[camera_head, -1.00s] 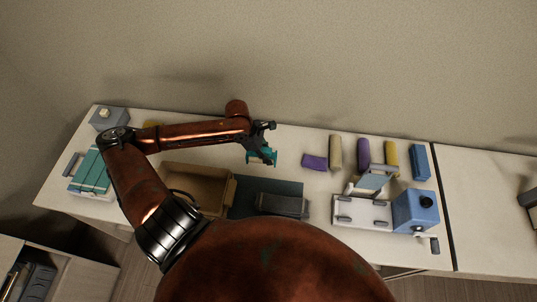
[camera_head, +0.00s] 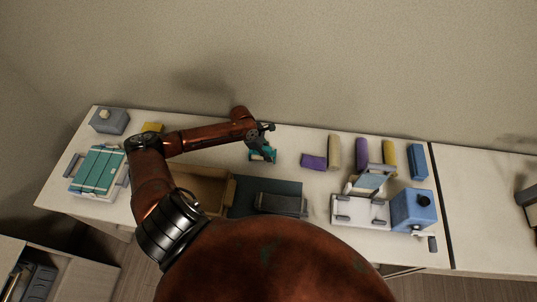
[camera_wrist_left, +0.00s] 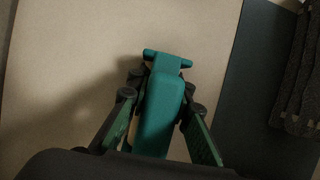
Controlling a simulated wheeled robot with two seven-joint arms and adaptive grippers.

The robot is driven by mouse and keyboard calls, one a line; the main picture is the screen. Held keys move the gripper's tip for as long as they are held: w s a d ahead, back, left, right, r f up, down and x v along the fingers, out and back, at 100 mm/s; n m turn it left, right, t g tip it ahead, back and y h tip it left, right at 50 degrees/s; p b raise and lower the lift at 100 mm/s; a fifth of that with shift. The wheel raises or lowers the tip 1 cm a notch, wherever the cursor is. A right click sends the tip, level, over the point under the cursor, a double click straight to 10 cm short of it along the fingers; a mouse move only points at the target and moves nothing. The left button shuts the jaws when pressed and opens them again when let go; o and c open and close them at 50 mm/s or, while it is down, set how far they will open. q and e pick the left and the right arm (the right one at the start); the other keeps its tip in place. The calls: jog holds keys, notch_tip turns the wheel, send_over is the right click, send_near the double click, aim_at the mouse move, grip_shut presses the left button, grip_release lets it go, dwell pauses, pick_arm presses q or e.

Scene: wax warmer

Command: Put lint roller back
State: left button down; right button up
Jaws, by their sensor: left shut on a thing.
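The teal lint roller (camera_head: 257,156) is in my left gripper (camera_head: 266,147), over the back middle of the table in the head view. In the left wrist view the lint roller (camera_wrist_left: 158,118) has a long body with a short crossbar at its far end. The fingers of my left gripper (camera_wrist_left: 162,100) are shut on its sides. The gripper partly hides it in the head view. I cannot tell whether it touches the tabletop. My right gripper is not in view.
A dark mat (camera_head: 286,187) with a grey device (camera_head: 280,204) lies in front, beside a brown open box (camera_head: 196,185). A purple block (camera_head: 313,161) and several coloured rolls stand to the right. A white-and-blue machine (camera_head: 362,210) is at front right.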

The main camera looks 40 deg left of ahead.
pick_arm(q)
jog(key=c, duration=1.7)
grip_release()
jog(key=shift+c, duration=0.2)
jog(key=b+v, duration=0.1)
jog(key=v, duration=1.1)
